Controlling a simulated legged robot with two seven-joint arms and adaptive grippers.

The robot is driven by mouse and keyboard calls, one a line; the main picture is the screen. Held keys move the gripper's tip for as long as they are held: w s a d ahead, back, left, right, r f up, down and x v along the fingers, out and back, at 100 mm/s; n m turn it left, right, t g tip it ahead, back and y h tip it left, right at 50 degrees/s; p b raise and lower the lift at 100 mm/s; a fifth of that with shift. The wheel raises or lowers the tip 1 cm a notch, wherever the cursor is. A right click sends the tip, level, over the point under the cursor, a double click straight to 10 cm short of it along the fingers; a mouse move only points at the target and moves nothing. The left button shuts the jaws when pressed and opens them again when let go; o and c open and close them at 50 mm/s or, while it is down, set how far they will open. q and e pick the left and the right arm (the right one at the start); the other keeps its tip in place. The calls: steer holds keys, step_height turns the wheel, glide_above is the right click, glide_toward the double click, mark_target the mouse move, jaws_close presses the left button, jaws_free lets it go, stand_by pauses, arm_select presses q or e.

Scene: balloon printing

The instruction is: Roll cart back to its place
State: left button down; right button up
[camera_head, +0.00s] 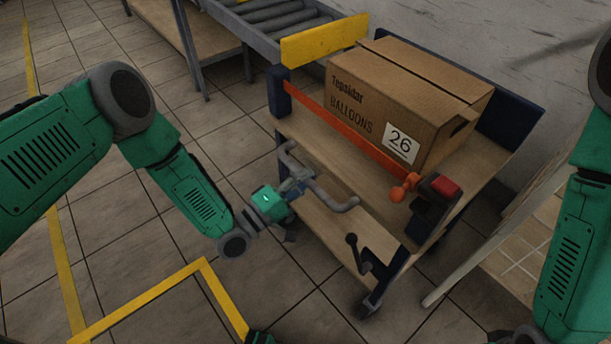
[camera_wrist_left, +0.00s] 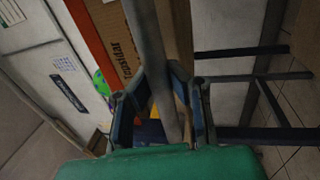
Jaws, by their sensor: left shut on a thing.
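The cart (camera_head: 340,230) stands in the middle of the head view, with wooden shelves, dark blue corner posts and an orange bar (camera_head: 340,127) along its near side. A cardboard box labelled "Tepsidar BALLOONS" and 26 (camera_head: 425,85) sits on its upper shelf. A grey tubular handle (camera_head: 334,198) sticks out of the cart's near side. My left gripper (camera_head: 296,186) is shut on this handle. In the left wrist view the grey handle bar (camera_wrist_left: 152,45) passes between the two fingers (camera_wrist_left: 165,105). The right arm shows at the right edge, but its gripper is out of view.
A roller conveyor (camera_head: 270,18) with a yellow end plate (camera_head: 325,38) stands just behind the cart. A wooden bench (camera_head: 165,25) is farther left. Yellow floor lines (camera_head: 135,302) mark the tiles at left. A grey wall (camera_head: 500,35) runs behind the cart. The left floor is clear.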

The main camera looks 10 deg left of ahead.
arm_select(q)
steer(key=shift+s+d+f, duration=0.2)
steer(key=shift+d, duration=0.15)
steer(key=c, duration=1.5)
jaws_free()
steer(key=shift+c, duration=0.2)
steer(key=shift+o, duration=0.5)
steer(key=shift+w+d, duration=0.1)
steer(key=shift+w, duration=0.15)
arm_select(e)
steer(key=shift+d+f, duration=0.2)
steer(key=shift+d, duration=0.1)
arm_select(q)
steer(key=shift+r, duration=0.1)
steer(key=shift+s+a, duration=0.2)
steer(key=shift+a, duration=0.15)
steer(key=v, duration=1.1)
steer(key=shift+s, duration=0.2)
arm_select(e)
steer(key=shift+a+r, duration=0.15)
steer(key=shift+a, duration=0.05)
